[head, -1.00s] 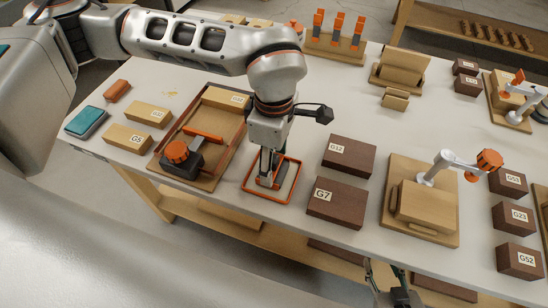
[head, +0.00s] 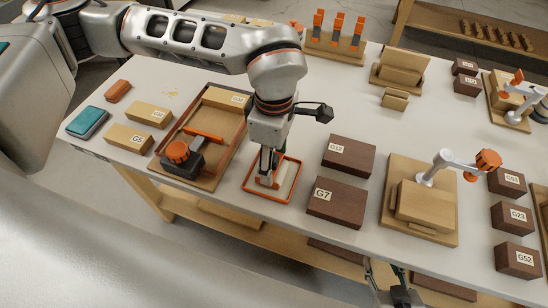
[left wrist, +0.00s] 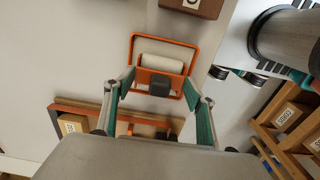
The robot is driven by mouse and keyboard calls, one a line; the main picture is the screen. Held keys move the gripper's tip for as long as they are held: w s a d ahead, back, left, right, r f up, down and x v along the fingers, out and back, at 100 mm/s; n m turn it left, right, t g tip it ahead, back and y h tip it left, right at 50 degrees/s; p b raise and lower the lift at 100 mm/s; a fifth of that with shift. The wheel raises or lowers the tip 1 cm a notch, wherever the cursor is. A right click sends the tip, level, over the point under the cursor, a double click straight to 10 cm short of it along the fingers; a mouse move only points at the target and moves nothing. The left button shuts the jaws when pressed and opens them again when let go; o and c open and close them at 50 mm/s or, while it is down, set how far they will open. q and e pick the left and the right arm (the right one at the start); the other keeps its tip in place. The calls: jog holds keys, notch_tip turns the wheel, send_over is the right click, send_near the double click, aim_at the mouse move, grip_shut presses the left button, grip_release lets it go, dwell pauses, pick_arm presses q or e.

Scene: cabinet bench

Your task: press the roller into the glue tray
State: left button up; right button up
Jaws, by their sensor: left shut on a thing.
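The glue tray (head: 293,188) is a shallow orange-rimmed tray with a pale floor on the bench; its rim also shows in the left wrist view (left wrist: 196,50). The roller (left wrist: 162,64) has a white cylinder, an orange frame and a dark handle block. It is within the tray's outline; I cannot tell how firmly it touches the floor. My left gripper (head: 267,180) points down over the tray and is shut on the roller, with its fingers (left wrist: 160,88) either side of the frame. My right gripper (head: 387,284) is empty, with fingers apart, below the bench's front edge.
Dark blocks, G7 (head: 336,203) and G12 (head: 348,157), stand right of the tray. A wooden tray (head: 222,125) with an orange-knobbed tool (head: 181,158) lies to the left. A wooden fixture (head: 423,205) stands farther right. Bench behind G12 is clear.

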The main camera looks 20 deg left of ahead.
aim_at(274, 157)
pick_arm(q)
jog(key=shift+r+p, duration=1.05)
jog(key=shift+r, duration=1.1)
jog(key=shift+r+p, duration=0.3)
jog(key=shift+r, duration=0.85)
pick_arm(e)
jog(key=shift+w+r, duration=0.2)
jog(key=shift+r, duration=0.6)
jog(key=shift+w+r, duration=0.15)
jog(key=shift+r, duration=0.6)
jog(key=shift+w+r, duration=0.2)
jog(key=shift+r, duration=0.6)
jog(key=shift+w+r, duration=0.2)
jog(key=shift+w, duration=0.1)
pick_arm(q)
jog(key=w+a+m, duration=0.4)
jog(key=a+m, duration=0.8)
jog(key=m, duration=0.5)
jog(key=shift+w+a+r+m, duration=0.15)
jog(key=shift+w+r+m, duration=0.05)
jog(key=shift+r+m, duration=0.1)
pick_arm(e)
jog(key=shift+s+a+f, duration=0.25)
jog(key=shift+s+f, duration=0.75)
jog(key=shift+f, duration=0.25)
